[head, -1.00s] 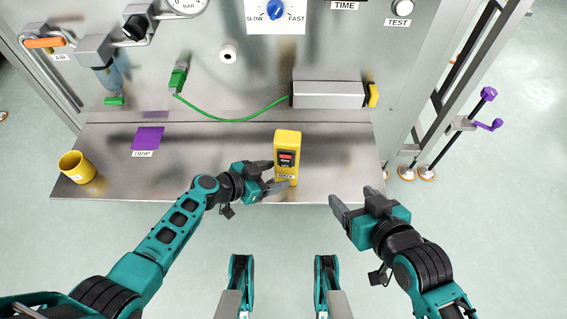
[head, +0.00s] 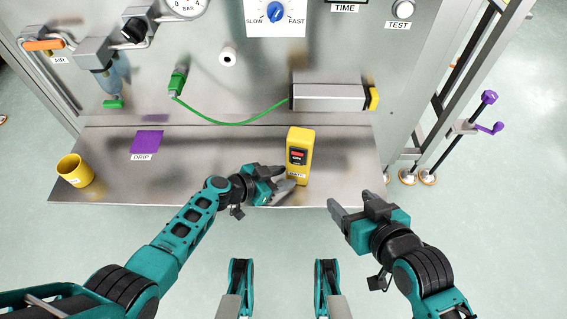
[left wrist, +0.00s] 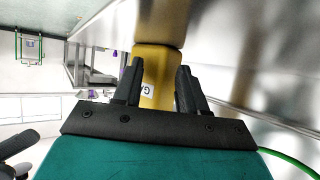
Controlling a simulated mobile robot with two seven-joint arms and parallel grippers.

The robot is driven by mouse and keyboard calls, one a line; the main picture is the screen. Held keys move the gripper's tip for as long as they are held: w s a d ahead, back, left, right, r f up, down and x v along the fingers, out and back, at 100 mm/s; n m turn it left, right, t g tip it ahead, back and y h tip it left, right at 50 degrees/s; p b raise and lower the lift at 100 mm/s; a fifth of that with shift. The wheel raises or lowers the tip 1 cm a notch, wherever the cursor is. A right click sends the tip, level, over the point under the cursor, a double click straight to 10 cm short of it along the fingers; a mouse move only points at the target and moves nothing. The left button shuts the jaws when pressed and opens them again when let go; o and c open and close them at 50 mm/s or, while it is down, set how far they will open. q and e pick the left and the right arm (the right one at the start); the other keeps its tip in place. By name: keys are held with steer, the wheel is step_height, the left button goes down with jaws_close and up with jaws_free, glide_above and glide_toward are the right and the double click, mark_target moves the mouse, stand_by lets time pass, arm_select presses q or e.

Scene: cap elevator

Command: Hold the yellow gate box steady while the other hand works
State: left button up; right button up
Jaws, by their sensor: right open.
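The yellow gate box (head: 299,150) stands upright near the front edge of the metal shelf, with a dark panel and a red display facing me. My left gripper (head: 282,178) is at its lower left with fingers apart. In the left wrist view the yellow box (left wrist: 158,60) shows between and beyond the two fingertips (left wrist: 160,80). I cannot tell whether either finger touches it. My right gripper (head: 353,203) is open and empty, in front of the shelf to the right of the box.
A yellow cup (head: 75,172) stands at the shelf's left end, near a purple drip square (head: 147,142). Behind the box are a grey cylinder (head: 328,96) and a green hose (head: 235,123). The metal shelf (head: 220,150) is clear between the square and the box.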

arm_select(q)
jaws_close()
steer(key=c, duration=0.7)
jaws_free()
steer(key=o, duration=0.9)
jaws_free()
steer(key=shift+o, duration=0.5)
